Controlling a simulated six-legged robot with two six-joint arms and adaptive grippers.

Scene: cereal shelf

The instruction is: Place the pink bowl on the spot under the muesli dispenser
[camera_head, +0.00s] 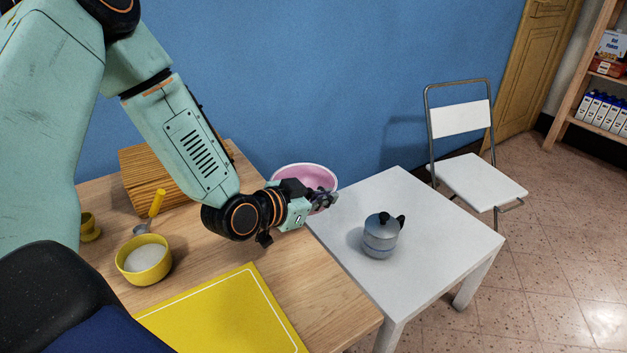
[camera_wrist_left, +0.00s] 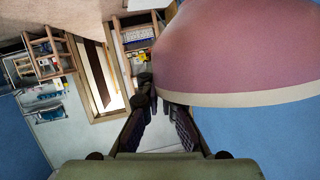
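The pink bowl (camera_head: 300,176) shows behind my left gripper in the head view, close to the blue wall, with part of it hidden by the gripper. My left gripper (camera_head: 326,199) is at the bowl's right side. In the left wrist view the bowl (camera_wrist_left: 240,45) fills the upper right, with a pale band along its edge. The left fingers (camera_wrist_left: 155,100) come together at the bowl's edge and look shut on it; the bowl hides part of the fingertips. The muesli dispenser and the spot under it are not in view. My right gripper is not in view.
A wooden table (camera_head: 325,300) bears a yellow mat (camera_head: 225,320), a yellow bowl (camera_head: 145,262) and a ridged wooden object (camera_head: 140,170). A white table (camera_head: 440,225) with a moka pot (camera_head: 381,237) stands to the right. Beyond are a white chair (camera_head: 480,180) and shelves (camera_head: 570,90).

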